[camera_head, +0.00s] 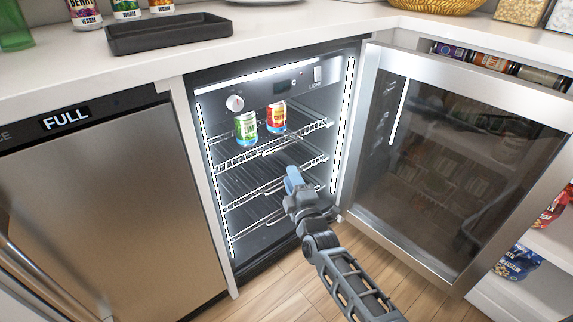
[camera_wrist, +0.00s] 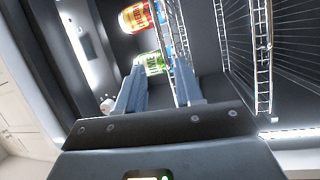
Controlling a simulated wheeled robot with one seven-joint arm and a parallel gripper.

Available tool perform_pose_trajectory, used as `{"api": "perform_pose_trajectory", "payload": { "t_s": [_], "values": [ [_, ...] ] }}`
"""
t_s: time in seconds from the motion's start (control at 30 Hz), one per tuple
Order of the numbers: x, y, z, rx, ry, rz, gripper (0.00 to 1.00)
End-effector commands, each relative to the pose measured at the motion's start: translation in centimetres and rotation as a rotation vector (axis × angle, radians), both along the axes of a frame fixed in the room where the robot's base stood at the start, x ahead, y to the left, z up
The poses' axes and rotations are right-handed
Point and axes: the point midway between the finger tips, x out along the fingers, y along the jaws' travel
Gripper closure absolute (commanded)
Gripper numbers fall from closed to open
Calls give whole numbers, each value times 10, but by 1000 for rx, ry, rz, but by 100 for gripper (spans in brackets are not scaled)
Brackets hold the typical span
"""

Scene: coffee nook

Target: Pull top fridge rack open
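The fridge (camera_head: 205,100) stands with its glass door swung wide to the right. Its top wire rack (camera_head: 240,160) sits inside and bears a green can (camera_head: 246,127) and a red-orange can (camera_head: 276,117). My gripper (camera_head: 291,176) is at the fridge opening, below the top rack's front rail in the head view. In the wrist view my gripper (camera_wrist: 160,85) has its two fingers apart, with nothing clearly held. A wire rail (camera_wrist: 177,45) runs up close by the right finger; I cannot tell whether they touch. Both cans show beyond the fingers.
A middle rack (camera_head: 245,193) and a lower rack (camera_head: 248,227) sit beneath. The open glass door (camera_head: 450,150) stands close right of my arm. A steel appliance (camera_head: 90,210) marked FULL is at left. A black tray (camera_head: 168,33) lies on the counter. The wooden floor in front is clear.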

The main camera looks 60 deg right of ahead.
Motion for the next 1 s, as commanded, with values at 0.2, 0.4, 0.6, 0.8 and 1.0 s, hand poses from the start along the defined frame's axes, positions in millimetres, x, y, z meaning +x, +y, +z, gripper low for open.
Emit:
{"api": "perform_pose_trajectory", "payload": {
  "t_s": [0.2,0.4,0.6,0.8,1.0],
  "values": [
    [17,-34,-2,-77,30,-55,64],
    [34,-48,2,-82,30,-56,64],
    [57,-67,7,-81,31,-56,64],
    [72,-79,11,-80,31,-56,64],
    [76,-81,13,-80,32,-55,64]
  ]
}}
